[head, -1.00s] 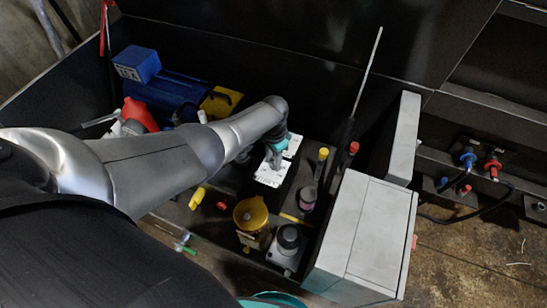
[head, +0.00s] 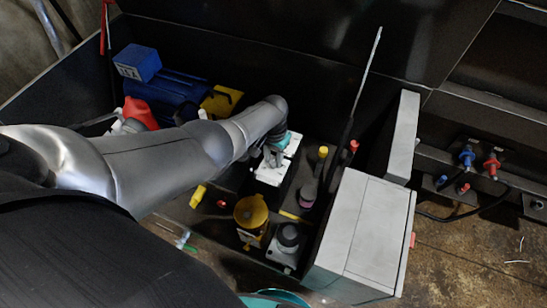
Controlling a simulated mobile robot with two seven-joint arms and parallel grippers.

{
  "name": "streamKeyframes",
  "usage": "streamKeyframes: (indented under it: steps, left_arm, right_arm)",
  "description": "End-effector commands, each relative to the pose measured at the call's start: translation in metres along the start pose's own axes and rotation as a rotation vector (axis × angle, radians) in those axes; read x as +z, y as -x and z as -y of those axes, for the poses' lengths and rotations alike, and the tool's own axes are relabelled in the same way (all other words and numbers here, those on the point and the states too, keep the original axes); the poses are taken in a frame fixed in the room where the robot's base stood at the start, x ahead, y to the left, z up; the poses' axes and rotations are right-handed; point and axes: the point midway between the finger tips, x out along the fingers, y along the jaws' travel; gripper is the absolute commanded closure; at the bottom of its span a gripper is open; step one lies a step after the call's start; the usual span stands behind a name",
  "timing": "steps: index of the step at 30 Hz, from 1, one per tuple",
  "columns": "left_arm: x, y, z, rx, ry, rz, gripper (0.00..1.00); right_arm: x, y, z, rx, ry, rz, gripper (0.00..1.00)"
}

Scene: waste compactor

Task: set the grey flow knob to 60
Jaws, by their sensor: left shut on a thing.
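My left gripper (head: 274,157) is at the white plate (head: 272,174) on the dark block in the middle of the machine bay. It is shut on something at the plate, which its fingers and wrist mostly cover. The grey flow knob cannot be made out clearly there, and no scale or number is readable. My right gripper is not in view.
A yellow-capped part (head: 251,211) and a black-topped fitting (head: 289,237) stand in front of the plate. A light grey box (head: 361,232) is to the right. A blue motor (head: 163,93) lies behind my left arm. A thin upright rod (head: 365,75) rises behind the box.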

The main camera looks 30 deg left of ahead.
Motion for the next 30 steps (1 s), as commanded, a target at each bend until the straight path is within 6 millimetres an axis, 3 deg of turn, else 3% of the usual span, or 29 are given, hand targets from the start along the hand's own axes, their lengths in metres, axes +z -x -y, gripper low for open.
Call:
streamKeyframes:
  steps: [5,6,13,23,30]
  left_arm:
    - [0.000,0.000,0.000,0.000,-0.001,0.001,1.00]
    - [0.000,0.000,0.000,0.000,-0.001,0.000,0.61]
    - [0.000,0.000,0.000,0.000,-0.002,0.000,0.36]
    - [0.000,0.004,0.000,0.000,-0.002,-0.001,0.36]
    - [0.000,0.030,0.000,0.001,-0.002,-0.002,0.36]
  right_arm:
    - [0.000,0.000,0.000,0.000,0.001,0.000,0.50]
    - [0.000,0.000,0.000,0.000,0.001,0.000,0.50]
    - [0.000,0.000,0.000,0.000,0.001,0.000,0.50]
    - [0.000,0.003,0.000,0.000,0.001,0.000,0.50]
    - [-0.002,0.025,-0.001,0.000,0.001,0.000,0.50]
